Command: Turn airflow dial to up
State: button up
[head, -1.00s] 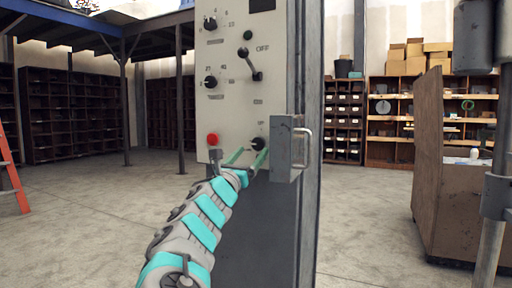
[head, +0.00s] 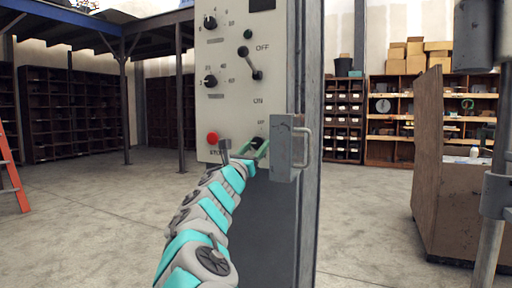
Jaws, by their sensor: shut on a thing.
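The airflow dial (head: 257,142) is a small black knob low on the right of the pale control panel, just under a small label that seems to read "UP". My gripper (head: 258,149), with green fingers, reaches it from below left and is shut on it. The fingers cover much of the knob, so I cannot tell which way its pointer faces.
A red stop button (head: 212,138) sits left of the dial. Two more black knobs (head: 210,82) and a lever switch (head: 251,63) are higher on the panel. A grey box with a handle (head: 290,148) sticks out close to the right of my gripper.

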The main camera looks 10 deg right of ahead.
grip_shut()
jog(key=shift+m, duration=0.4)
jog(key=m+g+h+p, duration=0.1)
jog(key=m, duration=0.1)
jog(key=m+g+h+p, duration=0.1)
jog(key=m, duration=0.2)
jog(key=shift+w+a+r+p, duration=0.1)
jog(key=shift+w+a+p, duration=0.05)
jog(key=shift+p, duration=0.15)
jog(key=m+g+p, duration=0.1)
jog(key=m, duration=0.2)
jog(key=m+g+h+p, duration=0.1)
jog(key=m+g, duration=0.1)
jog(key=m, duration=0.1)
jog(key=shift+a+h, duration=0.1)
jog(key=shift+h, duration=0.2)
jog(key=m+g+p, duration=0.1)
jog(key=m+g, duration=0.1)
jog(key=m, duration=0.3)
jog(key=shift+w+r+m+p, duration=0.1)
jog(key=shift+m+p, duration=0.25)
jog(key=shift+m, duration=0.05)
jog(key=m+g+y+p, duration=0.1)
jog(key=m+g, duration=0.1)
jog(key=m, duration=0.2)
jog(key=shift+m, duration=0.4)
